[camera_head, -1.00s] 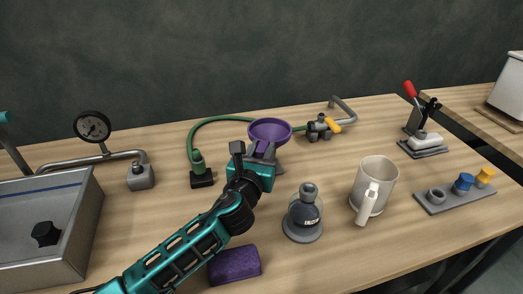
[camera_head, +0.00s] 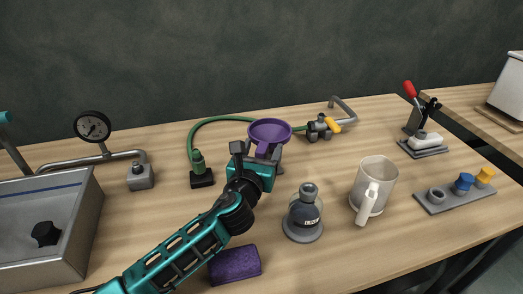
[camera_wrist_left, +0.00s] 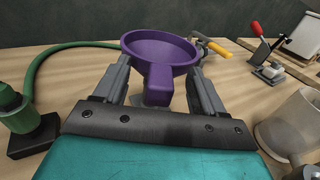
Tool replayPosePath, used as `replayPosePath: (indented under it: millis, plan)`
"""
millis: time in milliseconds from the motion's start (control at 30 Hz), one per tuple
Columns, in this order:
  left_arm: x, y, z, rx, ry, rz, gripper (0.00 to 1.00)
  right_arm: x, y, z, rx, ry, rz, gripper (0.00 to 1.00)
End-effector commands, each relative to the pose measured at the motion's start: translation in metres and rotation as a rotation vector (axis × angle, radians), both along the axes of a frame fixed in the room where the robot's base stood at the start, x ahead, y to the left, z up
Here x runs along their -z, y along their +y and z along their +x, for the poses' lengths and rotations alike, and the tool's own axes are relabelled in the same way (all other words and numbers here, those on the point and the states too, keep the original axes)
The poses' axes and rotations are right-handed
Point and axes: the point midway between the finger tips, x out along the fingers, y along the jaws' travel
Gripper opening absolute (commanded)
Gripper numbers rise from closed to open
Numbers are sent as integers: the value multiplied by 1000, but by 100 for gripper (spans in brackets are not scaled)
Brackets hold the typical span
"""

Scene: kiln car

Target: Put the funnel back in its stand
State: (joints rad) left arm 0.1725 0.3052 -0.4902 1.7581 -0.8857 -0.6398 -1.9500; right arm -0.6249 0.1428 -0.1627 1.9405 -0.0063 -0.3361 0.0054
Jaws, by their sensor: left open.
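The purple funnel (camera_head: 270,131) is upright with its bowl facing up. It also shows in the wrist view (camera_wrist_left: 160,48), where its purple tab points back toward me between the fingers. My left gripper (camera_head: 257,151) is open, with one finger on each side of the tab. In the wrist view both fingers of this gripper (camera_wrist_left: 158,85) stand apart from the tab. The funnel's lower part is hidden behind the gripper, so I cannot tell how it sits in its stand. My right gripper is not in view.
A stoppered bottle (camera_head: 303,215) and a pale mug (camera_head: 373,188) stand right of my arm. A purple sponge (camera_head: 235,265) lies near the front. A green hose (camera_head: 205,130) curves behind the funnel to a valve (camera_head: 322,127). A metal basin (camera_head: 75,235) is at left.

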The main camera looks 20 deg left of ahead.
Motion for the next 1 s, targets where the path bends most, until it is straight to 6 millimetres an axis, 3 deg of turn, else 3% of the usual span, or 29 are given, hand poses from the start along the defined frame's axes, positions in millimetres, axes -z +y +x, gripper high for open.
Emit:
replayPosePath:
  millis: [1000]
  plan:
    - [-2,-2,-24,0,0,0,70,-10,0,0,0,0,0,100]
